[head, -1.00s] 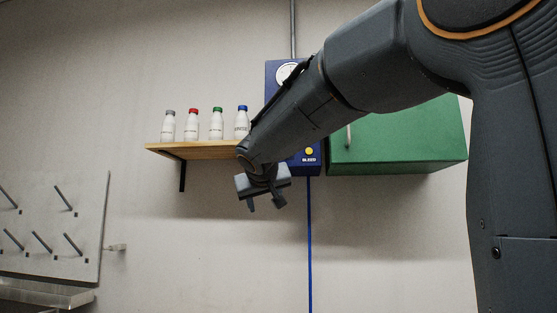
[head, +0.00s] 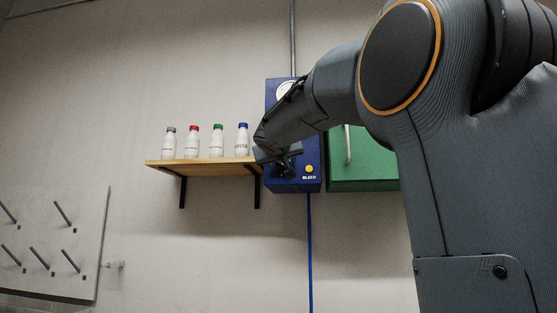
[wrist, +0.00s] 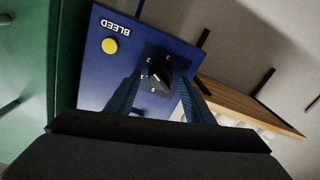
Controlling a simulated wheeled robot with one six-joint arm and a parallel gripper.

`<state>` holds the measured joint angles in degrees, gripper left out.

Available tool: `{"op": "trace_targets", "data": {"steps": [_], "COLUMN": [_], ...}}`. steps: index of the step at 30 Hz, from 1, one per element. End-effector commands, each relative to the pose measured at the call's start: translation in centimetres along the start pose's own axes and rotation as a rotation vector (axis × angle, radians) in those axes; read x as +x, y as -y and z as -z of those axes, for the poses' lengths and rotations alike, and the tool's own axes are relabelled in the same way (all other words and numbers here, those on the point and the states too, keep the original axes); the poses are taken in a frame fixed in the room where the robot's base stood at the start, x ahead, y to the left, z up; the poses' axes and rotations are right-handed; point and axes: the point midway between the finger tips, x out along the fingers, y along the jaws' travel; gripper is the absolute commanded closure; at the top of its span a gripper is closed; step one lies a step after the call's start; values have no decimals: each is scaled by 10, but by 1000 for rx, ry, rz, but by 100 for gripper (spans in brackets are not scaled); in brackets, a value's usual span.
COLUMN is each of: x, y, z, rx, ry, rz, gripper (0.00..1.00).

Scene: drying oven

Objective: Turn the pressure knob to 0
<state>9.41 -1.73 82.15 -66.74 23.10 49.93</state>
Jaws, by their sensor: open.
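The pressure knob (wrist: 162,76) is black and sits on the front of the blue box (wrist: 94,82), with a ring of small white numerals around it, a 0 among them. I cannot tell for sure which numeral it points to. In the wrist view my gripper (wrist: 160,88) is open, with one finger to each side of the knob. I cannot tell whether the fingers touch it. In the head view my gripper (head: 285,166) is in front of the lower left of the blue box (head: 308,150), and the knob is hidden behind it.
A yellow button (wrist: 109,46) marked BLEED is on the same panel. A wooden shelf (head: 205,169) with several capped bottles is left of the box. A green cabinet (head: 362,165) with a handle is to its right. A pegboard (head: 50,240) is at lower left.

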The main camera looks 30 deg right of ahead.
Motion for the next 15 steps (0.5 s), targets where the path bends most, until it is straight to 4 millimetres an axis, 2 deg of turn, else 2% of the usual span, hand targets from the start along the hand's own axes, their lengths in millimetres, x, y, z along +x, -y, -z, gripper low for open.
{"op": "trace_targets", "data": {"steps": [9,15], "x": [3,2], "y": [0,0], "z": [0,0], "rx": [1,1], "ry": [0,0], "rz": [0,0], "gripper": [53,87]}}
